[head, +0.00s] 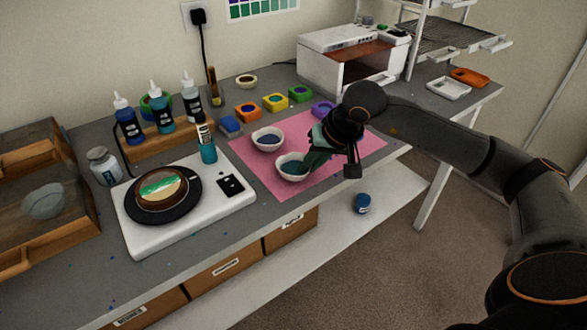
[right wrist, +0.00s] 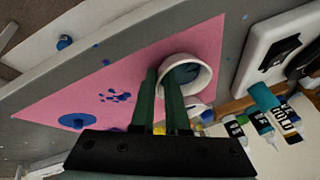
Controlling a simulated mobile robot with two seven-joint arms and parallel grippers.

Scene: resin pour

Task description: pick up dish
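A white dish (head: 289,173) with blue-teal contents stands on the pink mat (head: 352,155). My right gripper (head: 312,160) reaches down at its right side. In the right wrist view the same dish (right wrist: 200,88) lies at the fingertips. The two green fingers (right wrist: 162,80) are apart: one tip overlaps the inside of the dish, the other is just outside its rim. I cannot tell whether they touch the wall. A second white dish (head: 267,139) with blue contents stands behind it on the mat. My left gripper is not in view.
A white scale (head: 222,210) carries a round mould (head: 160,188). Several bottles (head: 160,108) stand behind it, and small coloured blocks (head: 248,111) line the mat's far edge. A wooden tray (head: 20,262) is at the left. A blue jar (head: 362,203) sits on the lower shelf.

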